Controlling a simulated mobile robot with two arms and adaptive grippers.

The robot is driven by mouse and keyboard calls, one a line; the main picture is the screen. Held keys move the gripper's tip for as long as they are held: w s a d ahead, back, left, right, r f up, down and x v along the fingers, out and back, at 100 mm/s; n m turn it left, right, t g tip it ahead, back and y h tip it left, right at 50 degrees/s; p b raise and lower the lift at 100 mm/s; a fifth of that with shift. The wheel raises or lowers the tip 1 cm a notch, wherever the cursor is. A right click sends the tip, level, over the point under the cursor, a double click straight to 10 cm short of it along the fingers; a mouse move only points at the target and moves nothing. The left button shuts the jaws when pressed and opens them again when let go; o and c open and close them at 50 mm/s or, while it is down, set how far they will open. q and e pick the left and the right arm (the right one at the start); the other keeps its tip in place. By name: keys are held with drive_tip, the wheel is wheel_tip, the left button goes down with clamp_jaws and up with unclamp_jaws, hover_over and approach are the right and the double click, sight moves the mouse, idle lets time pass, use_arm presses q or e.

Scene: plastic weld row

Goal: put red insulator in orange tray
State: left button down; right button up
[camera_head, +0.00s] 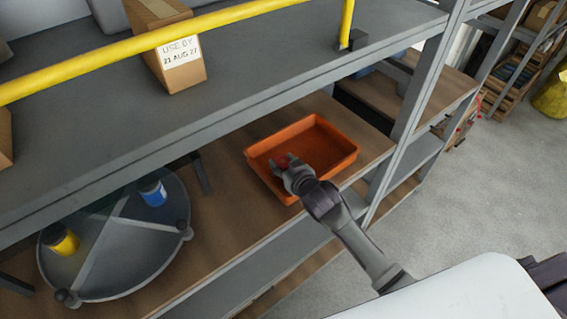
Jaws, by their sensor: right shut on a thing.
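The orange tray (335,150) sits on the brown lower shelf near its front edge. My right gripper (283,167) reaches in from the lower right and is over the left part of the tray. It is shut on the red insulator (284,160), a small red piece that barely shows between the fingers. Most of the insulator is hidden by the gripper. I cannot tell whether it touches the tray floor. My left gripper is not in view.
A round grey divided turntable (130,262) stands left on the lower shelf, holding a blue item (153,193) and a yellow one (62,240). The grey upper shelf (110,125) overhangs, with a yellow rail (180,35) and a cardboard box (175,60). A grey post (418,100) stands right of the tray.

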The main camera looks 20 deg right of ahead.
drive_tip(key=o, duration=1.1)
drive_tip(key=shift+s+f, duration=0.3)
drive_tip(key=shift+f, duration=0.45)
drive_tip(key=shift+o, duration=0.2)
drive_tip(key=shift+r, duration=0.2)
drive_tip(key=shift+w+r+p, duration=0.1)
drive_tip(key=shift+r+p, duration=0.35)
drive_tip(key=shift+r, duration=0.1)
drive_tip(key=b+v, duration=0.1)
drive_tip(key=v, duration=0.9)
drive_tip(key=shift+d+r, duration=0.1)
drive_tip(key=shift+v, duration=0.9)
